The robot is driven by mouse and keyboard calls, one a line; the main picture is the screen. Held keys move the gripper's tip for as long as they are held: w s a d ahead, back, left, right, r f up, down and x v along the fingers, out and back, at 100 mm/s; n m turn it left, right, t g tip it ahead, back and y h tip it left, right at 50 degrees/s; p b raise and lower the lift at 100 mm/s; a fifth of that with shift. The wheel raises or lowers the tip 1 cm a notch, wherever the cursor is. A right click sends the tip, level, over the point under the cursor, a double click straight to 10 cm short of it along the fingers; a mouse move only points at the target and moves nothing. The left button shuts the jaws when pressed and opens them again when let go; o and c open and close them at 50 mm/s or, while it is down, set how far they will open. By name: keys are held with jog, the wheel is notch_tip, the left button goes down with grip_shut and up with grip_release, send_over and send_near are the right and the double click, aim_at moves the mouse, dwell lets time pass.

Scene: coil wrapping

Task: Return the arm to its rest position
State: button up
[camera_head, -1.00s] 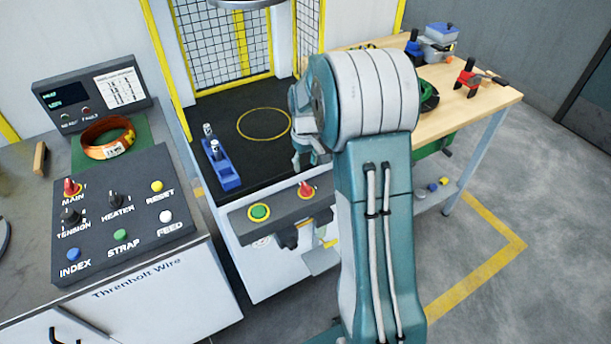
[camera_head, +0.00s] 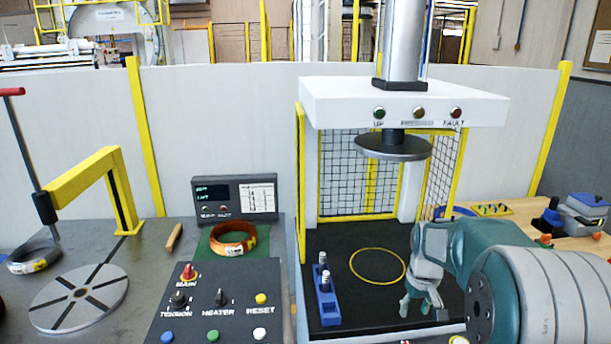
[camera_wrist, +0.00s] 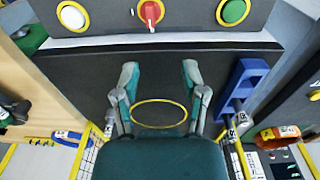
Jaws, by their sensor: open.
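My gripper (camera_head: 420,304) hangs over the right part of the black press bed (camera_head: 345,240) in the head view, to the right of the yellow ring marking (camera_head: 378,265). My teal and white arm reaches in from the lower right. In the wrist view my gripper (camera_wrist: 160,76) has its two fingers spread apart with nothing between them. The yellow ring marking (camera_wrist: 160,114) shows beyond the fingers there.
A blue holder (camera_head: 326,302) with metal-topped pieces stands left of the ring. The round press plate (camera_head: 394,147) hangs above the bed. An orange coil (camera_head: 233,239) lies on a green mat behind the button panel (camera_head: 215,305). A turntable (camera_head: 78,298) is at left.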

jog(key=s+a+r+t, duration=0.3)
jog(key=s+a+r, duration=0.5)
jog(key=s+r, duration=0.35)
jog(key=s+a+t, duration=0.1)
jog(key=s+a, duration=0.1)
jog(key=s, duration=0.4)
jog(key=s+a+t, duration=0.1)
jog(key=s+a, duration=0.1)
jog(key=s, duration=0.5)
jog(key=shift+a+m, duration=0.3)
